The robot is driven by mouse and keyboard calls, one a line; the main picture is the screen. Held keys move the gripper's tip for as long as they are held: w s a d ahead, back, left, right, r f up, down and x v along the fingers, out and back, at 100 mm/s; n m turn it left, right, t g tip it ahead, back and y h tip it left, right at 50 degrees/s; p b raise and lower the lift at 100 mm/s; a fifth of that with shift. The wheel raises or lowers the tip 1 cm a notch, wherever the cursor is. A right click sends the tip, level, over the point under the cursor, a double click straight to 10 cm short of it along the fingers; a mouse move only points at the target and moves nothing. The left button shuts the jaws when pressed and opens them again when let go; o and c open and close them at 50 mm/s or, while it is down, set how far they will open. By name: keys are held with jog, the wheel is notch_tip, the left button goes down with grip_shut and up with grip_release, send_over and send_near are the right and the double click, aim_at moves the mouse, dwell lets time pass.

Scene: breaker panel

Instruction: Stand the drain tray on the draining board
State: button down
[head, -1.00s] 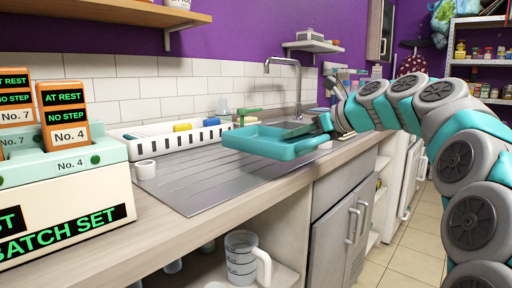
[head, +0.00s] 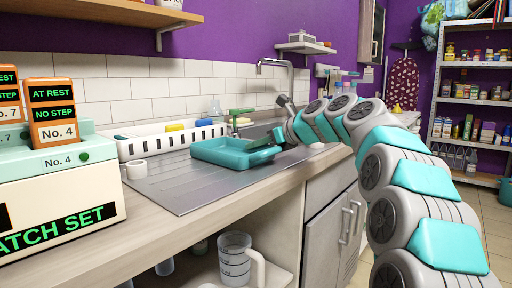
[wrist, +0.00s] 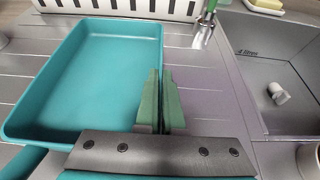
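The drain tray (head: 228,154) is a shallow, empty teal tray. It sits level over the ridged metal draining board (head: 170,188), at or very near its surface; I cannot tell for certain that it touches all along. The wrist view shows the tray's flat floor (wrist: 90,75). My gripper (wrist: 160,100) has its green fingers close together on either side of the tray's right wall, shut on it. In the head view my gripper (head: 279,137) is at the tray's right end, and its fingertips are partly hidden.
A white slotted rack (head: 165,143) stands behind the tray. The sink basin (wrist: 275,85) and tap (head: 289,75) are to the right. A white roll (head: 137,170) and the batch set box (head: 60,205) are on the left. The front of the draining board is clear.

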jog(key=c, duration=1)
grip_release()
jog(key=shift+c, duration=0.2)
jog(key=v, duration=1.2)
jog(key=shift+p, duration=0.4)
